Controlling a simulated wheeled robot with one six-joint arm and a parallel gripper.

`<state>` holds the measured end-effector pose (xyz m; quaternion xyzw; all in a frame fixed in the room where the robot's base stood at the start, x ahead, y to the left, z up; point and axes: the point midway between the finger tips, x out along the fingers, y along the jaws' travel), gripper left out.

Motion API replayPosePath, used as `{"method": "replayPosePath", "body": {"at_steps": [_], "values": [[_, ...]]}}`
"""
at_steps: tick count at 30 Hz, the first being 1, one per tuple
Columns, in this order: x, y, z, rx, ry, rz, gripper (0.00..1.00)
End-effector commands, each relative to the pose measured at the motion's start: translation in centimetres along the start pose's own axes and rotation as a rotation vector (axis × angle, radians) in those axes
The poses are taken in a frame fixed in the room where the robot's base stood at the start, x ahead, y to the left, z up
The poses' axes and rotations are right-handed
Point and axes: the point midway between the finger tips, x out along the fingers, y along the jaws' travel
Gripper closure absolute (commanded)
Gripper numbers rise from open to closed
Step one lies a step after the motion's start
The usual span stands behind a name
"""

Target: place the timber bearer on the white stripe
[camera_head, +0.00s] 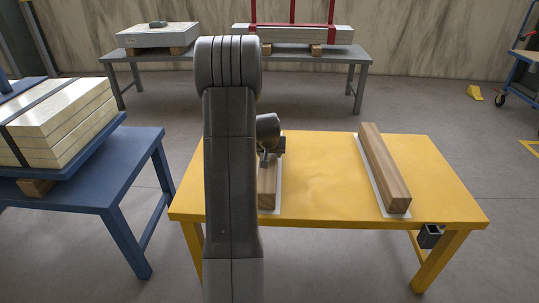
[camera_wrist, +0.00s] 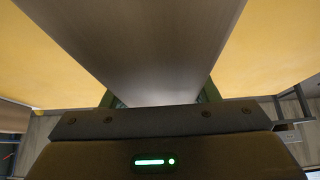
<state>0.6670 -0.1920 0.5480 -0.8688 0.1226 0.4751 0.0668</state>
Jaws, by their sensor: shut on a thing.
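A timber bearer (camera_head: 267,190) is at the left part of the yellow table, partly hidden behind my arm. A white stripe (camera_head: 277,200) shows along its right side and near end. I cannot tell whether the bearer touches the stripe or hangs just above it. My gripper (camera_head: 270,157) is over the bearer and shut on it. In the wrist view the bearer (camera_wrist: 150,45) runs between the green fingers of my gripper (camera_wrist: 160,96). A second timber bearer (camera_head: 385,170) lies on another white stripe (camera_head: 366,167) at the right of the table.
The yellow table (camera_head: 320,175) is bare between the two bearers. A blue table (camera_head: 100,150) with strapped pale slabs (camera_head: 60,120) stands at the left. A grey bench (camera_head: 345,57) with slabs and a red frame (camera_head: 291,14) stands behind. A blue trolley (camera_head: 525,70) is at far right.

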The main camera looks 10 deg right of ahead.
Motion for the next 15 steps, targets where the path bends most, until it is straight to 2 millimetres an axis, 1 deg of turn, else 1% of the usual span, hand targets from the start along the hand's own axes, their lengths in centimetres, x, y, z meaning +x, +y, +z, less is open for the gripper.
{"method": "replayPosePath", "body": {"at_steps": [1,6,7,9,10,15], "values": [[-0.17,-0.01,-0.25,0.0,0.005,0.0,1.0],[0.17,-0.01,-0.03,0.0,0.005,0.0,1.0],[0.21,0.0,0.13,0.0,0.0,0.0,0.42],[0.16,-0.01,0.1,0.0,0.0,0.0,0.28],[0.16,-0.01,0.1,0.0,0.0,0.0,0.24],[0.16,-0.01,0.09,0.0,0.0,0.0,0.24]]}}
